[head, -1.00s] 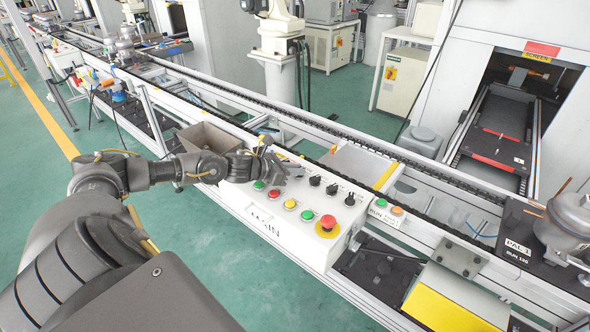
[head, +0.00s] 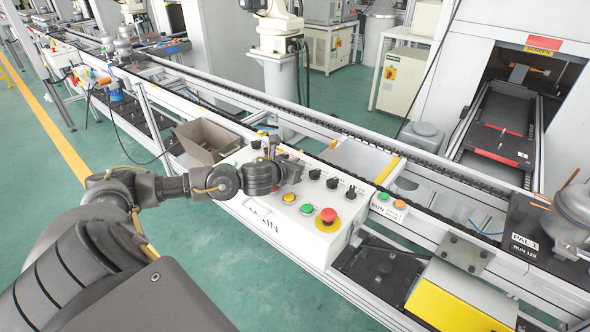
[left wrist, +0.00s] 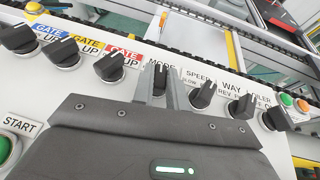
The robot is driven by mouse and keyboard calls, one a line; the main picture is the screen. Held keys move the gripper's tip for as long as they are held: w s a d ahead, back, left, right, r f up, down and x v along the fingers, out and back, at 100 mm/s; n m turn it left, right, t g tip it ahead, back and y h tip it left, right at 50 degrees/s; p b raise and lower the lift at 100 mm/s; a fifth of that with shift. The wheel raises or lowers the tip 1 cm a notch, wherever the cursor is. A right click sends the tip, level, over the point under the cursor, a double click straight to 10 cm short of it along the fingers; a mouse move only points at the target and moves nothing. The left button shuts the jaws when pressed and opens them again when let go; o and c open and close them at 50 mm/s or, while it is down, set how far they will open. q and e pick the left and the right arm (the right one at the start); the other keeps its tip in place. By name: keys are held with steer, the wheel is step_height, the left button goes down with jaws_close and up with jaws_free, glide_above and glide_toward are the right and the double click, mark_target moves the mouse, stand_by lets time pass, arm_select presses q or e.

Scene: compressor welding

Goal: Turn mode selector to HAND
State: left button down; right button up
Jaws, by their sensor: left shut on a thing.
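The white MAIN control box (head: 262,208) stands at the front of the line, with buttons and a row of black selector knobs on top. In the left wrist view the MODE selector (left wrist: 159,79) is a black knob below the word MODE. My left gripper (head: 293,168) is over the knob row, and in the left wrist view its two grey fingers (left wrist: 158,88) are closed on either side of the MODE knob. In the head view the gripper covers that knob. The position labels around it, including HAND, cannot be read. My right gripper is not in view.
The SPEED knob (left wrist: 203,94) is close on the right and a GATE UP knob (left wrist: 115,66) on the left. A red emergency button (head: 328,215) and green START button (left wrist: 7,148) are nearby. An open metal bin (head: 205,140) stands left of the box.

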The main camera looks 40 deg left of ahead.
arm_select(q)
steer(key=shift+d+f+n+y+b, duration=0.15)
steer(key=shift+n+y+b, duration=0.85)
steer(key=shift+y+b, duration=0.15)
steer(key=shift+r+n+g+y+b, duration=0.2)
steer(key=shift+n+g+y+b, duration=0.2)
steer(key=shift+n+y+b, duration=0.3)
steer(key=c, duration=1.4)
jaws_free()
steer(key=p+v, duration=0.1)
steer(key=v, duration=0.9)
steer(key=shift+s+d+r, duration=0.15)
steer(key=shift+s+r, duration=0.05)
steer(key=shift+s, duration=0.05)
